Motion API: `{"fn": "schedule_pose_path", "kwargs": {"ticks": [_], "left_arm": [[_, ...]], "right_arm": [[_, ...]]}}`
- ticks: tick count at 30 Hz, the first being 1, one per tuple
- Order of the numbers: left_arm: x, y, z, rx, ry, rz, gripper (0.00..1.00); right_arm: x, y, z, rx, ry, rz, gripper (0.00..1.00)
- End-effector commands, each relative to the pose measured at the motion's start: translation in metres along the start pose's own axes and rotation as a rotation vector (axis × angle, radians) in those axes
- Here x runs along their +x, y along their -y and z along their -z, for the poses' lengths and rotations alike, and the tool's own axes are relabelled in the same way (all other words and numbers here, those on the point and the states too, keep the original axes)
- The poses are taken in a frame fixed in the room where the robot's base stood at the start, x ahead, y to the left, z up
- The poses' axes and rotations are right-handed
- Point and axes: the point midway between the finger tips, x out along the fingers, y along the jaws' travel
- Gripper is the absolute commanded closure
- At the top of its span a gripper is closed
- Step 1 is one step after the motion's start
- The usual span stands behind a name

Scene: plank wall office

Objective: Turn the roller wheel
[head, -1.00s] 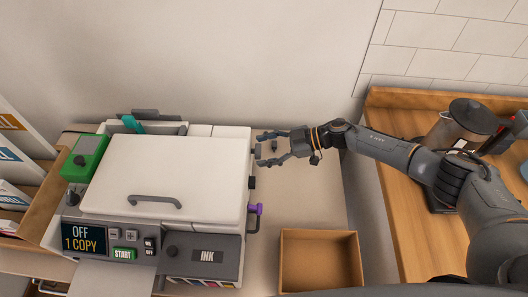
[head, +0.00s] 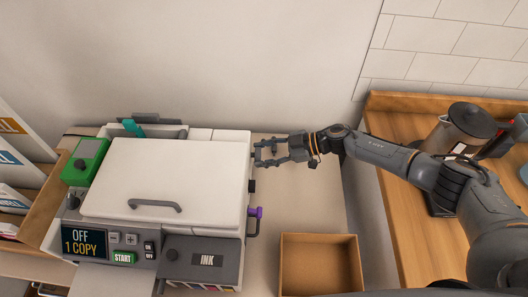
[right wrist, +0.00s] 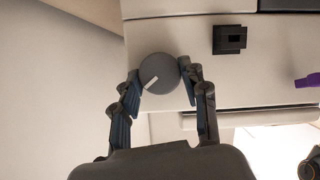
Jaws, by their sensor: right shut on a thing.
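The roller wheel is a round dark grey knob (right wrist: 159,70) with a white line mark on its face, on the side of the white copier (head: 160,175). In the right wrist view my right gripper (right wrist: 160,77) has one finger on each side of the wheel and is shut on it. The white line slants from lower left to upper right. In the head view my right gripper (head: 258,153) is at the copier's right side, and I cannot make out the wheel there. My left gripper is not in view.
A purple-handled lever (head: 256,212) sticks out from the copier's right side, below the gripper. An open cardboard box (head: 320,278) stands at the lower right of the copier. A wooden counter (head: 400,205) with a coffee pot (head: 466,122) is at the right.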

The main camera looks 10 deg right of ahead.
Motion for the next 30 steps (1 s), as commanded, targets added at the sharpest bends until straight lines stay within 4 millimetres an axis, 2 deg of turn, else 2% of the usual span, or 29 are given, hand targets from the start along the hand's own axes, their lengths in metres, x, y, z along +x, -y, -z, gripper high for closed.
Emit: {"fn": "schedule_pose_path", "kwargs": {"ticks": [9, 18, 30], "left_arm": [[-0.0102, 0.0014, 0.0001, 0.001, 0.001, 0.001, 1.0], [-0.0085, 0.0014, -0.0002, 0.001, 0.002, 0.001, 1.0], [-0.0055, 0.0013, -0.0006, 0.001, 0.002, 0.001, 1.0]], "right_arm": [[-0.0002, 0.0038, 0.0001, -0.199, 0.018, -0.08, 0.87], [0.0008, 0.0056, -0.0013, -0.391, 0.034, -0.155, 0.87], [0.001, 0.006, -0.0014, -0.508, 0.045, -0.202, 0.87]]}}
